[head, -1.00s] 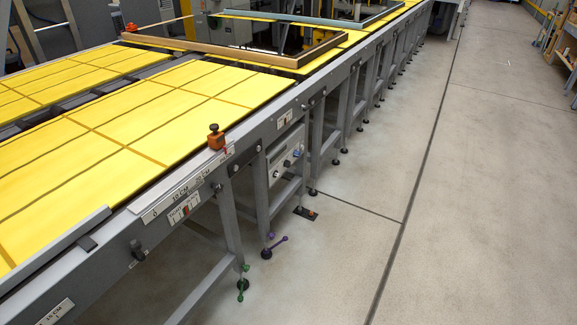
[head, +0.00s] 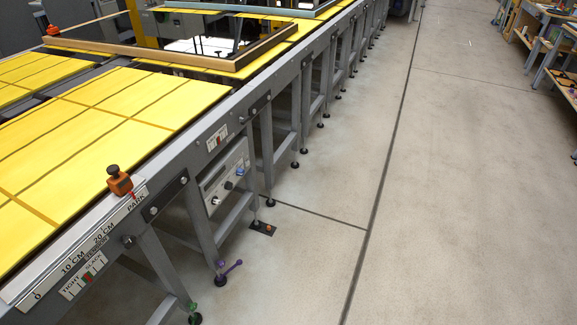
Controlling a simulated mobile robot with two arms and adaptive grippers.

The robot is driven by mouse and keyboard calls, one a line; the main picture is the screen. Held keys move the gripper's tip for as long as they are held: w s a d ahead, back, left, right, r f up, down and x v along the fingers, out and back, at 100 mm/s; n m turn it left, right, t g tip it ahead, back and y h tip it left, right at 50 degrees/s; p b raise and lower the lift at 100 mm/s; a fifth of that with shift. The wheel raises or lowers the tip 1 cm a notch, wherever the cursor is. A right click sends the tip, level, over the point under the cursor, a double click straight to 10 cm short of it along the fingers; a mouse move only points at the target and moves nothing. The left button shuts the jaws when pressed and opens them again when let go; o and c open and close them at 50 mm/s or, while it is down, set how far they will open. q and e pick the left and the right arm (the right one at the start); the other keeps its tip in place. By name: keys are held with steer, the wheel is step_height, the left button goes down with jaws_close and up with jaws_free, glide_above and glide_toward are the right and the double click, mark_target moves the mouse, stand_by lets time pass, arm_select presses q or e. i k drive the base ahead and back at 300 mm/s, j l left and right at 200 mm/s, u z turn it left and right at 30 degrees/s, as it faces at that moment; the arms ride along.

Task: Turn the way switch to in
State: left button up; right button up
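A grey control box (head: 225,182) hangs under the yellow-topped line, between its legs. Neither of my grippers is in view.
An orange slider block (head: 119,182) sits on a scale rail marked in cm, near its PARK end. A black floor pedal (head: 262,228) lies below the box. The floor (head: 440,220) to the right is clear. Workbenches (head: 560,60) stand at the far right.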

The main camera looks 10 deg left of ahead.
mark_target(228, 185)
steer(key=i+l+z, duration=0.2)
steer(key=i, duration=0.5)
steer(key=i+z, duration=0.15)
steer(key=i, duration=0.5)
steer(key=i+u, duration=0.35)
steer(key=i+l+u, duration=0.3)
steer(key=i+u, duration=0.2)
steer(key=u, duration=0.15)
